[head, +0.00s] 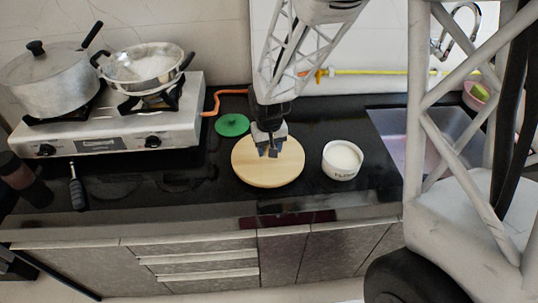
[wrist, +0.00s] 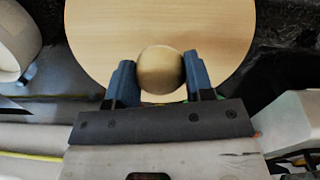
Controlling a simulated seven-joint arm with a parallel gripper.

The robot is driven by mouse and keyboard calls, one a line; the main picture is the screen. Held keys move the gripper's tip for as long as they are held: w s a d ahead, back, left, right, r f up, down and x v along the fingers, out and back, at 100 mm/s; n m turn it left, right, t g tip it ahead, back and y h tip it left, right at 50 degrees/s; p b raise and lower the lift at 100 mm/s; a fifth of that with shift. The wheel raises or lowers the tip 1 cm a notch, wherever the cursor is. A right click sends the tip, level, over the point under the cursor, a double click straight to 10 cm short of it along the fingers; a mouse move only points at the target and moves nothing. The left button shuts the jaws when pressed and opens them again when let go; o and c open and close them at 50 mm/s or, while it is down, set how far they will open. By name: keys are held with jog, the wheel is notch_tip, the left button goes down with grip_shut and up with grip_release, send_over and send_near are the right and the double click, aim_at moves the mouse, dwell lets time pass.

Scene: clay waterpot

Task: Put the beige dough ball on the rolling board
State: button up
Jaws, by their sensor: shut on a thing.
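The beige dough ball (wrist: 160,70) is between the two fingers of my gripper (wrist: 160,78) in the wrist view. My gripper is shut on it. The round wooden rolling board (wrist: 100,35) fills the background behind the ball. In the head view, my gripper (head: 268,152) is over the back part of the rolling board (head: 268,177). The ball is hidden by the gripper there. I cannot tell whether the ball touches the board.
A white bowl of white powder (head: 342,160) stands right of the board. A green disc (head: 232,125) lies behind it to the left. A gas stove (head: 120,130) with a pot (head: 50,80) and a pan (head: 145,68) is at the left. A sink (head: 395,135) is at the right.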

jog(key=shift+f, duration=1.75)
jog(key=shift+f, duration=0.1)
jog(key=o, duration=0.9)
jog(key=shift+c, duration=0.2)
notch_tip(320, 180, up, 12)
jog(key=shift+f, duration=0.2)
jog(key=shift+r, duration=0.3)
